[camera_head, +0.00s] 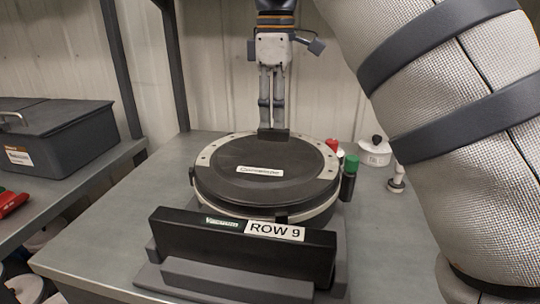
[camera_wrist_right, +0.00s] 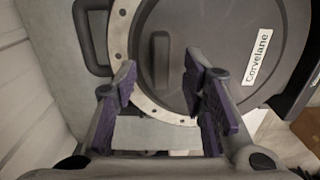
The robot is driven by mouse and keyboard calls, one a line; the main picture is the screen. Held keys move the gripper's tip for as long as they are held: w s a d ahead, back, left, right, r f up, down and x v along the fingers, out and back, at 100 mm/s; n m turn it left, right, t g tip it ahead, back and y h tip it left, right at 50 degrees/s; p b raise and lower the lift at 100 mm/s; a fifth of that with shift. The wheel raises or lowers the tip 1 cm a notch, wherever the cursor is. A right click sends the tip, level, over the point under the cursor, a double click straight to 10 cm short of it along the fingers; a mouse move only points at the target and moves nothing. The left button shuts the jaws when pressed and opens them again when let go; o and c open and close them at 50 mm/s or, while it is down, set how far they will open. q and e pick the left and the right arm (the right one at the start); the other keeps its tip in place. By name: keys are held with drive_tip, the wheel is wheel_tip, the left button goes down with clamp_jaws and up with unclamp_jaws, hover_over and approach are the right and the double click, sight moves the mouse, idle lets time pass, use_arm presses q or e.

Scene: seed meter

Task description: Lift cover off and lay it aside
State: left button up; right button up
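The cover (camera_head: 265,168) is a round dark disc labelled "Corvelane", lying flat on the seed meter (camera_head: 262,212) with a pale perforated ring (camera_head: 212,150) around it. In the right wrist view the cover (camera_wrist_right: 215,45) fills the upper right, with a short raised grip (camera_wrist_right: 160,60) near its edge. My right gripper (camera_head: 271,125) points down at the cover's far side. In the right wrist view its purple-padded fingers (camera_wrist_right: 163,78) are spread, with the grip between them in the picture. Whether they touch it cannot be told. My left gripper is not in view.
A black "ROW 9" block (camera_head: 245,245) stands at the meter's front. Red-topped (camera_head: 332,147) and green-topped (camera_head: 350,176) items and a white round container (camera_head: 375,151) stand right of it. A dark lidded box (camera_head: 60,130) sits on the left bench. The grey table (camera_head: 115,235) is clear at left.

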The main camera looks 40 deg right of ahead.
drive_tip(key=shift+a+f, duration=0.1)
drive_tip(key=shift+f, duration=1.45)
clamp_jaws()
